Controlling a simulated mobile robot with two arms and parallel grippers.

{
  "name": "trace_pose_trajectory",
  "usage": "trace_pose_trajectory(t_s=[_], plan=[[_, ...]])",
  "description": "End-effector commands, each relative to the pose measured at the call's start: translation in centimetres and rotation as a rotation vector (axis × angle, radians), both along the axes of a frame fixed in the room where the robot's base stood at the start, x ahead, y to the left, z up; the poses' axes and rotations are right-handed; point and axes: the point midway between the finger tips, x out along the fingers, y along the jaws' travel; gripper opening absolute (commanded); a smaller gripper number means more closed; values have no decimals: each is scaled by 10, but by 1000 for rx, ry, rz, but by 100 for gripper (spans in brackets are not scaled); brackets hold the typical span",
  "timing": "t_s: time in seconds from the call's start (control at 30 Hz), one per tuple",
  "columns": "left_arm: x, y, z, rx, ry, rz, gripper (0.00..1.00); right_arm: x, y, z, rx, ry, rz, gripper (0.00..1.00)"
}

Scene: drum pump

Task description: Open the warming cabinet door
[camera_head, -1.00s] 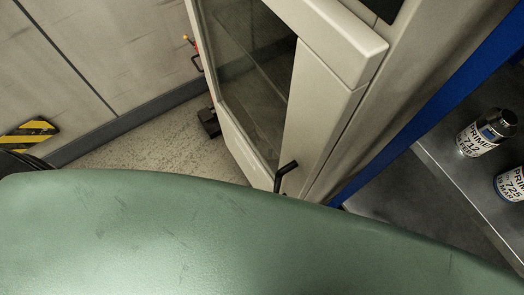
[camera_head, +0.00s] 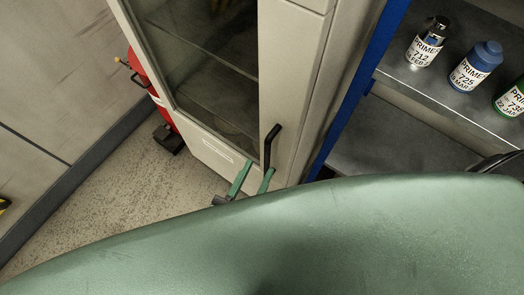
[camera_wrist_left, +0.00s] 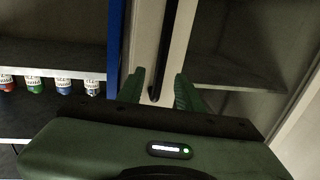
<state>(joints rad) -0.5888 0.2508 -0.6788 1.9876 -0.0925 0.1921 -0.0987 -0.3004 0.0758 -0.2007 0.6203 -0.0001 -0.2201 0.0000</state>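The warming cabinet is a beige upright cabinet with a glass-paned door (camera_head: 213,140), which looks shut. Its black bar handle (camera_head: 271,146) is on the right side of the door. My left gripper (camera_head: 256,168) is open, with its two green fingers just below the handle's lower end in the head view. In the left wrist view the open fingers (camera_wrist_left: 160,88) show on either side of the handle's end (camera_wrist_left: 155,92). I cannot tell whether they touch it. My right gripper is not in view.
A blue-framed shelf with primer bottles (camera_head: 470,68) stands right of the cabinet. A red fire extinguisher (camera_head: 146,78) is on the left by the wall. Bare floor (camera_head: 110,200) lies in front of the cabinet.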

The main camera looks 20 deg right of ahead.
Motion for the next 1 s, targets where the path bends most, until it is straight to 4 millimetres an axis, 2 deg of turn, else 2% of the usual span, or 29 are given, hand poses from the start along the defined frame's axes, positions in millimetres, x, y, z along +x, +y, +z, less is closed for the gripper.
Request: trace_pose_trajectory(t_s=[0.13,0.33,0.73,0.77,0.87,1.0], plan=[[21,-17,3,-2,-2,2,36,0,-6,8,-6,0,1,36],[41,-35,1,0,0,1,36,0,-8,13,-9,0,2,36],[48,-41,-1,1,2,0,36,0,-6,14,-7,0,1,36],[48,-41,-1,1,2,0,30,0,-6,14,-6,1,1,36],[48,-41,-1,1,2,0,2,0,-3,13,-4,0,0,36],[48,-41,-1,1,2,0,0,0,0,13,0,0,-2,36]])
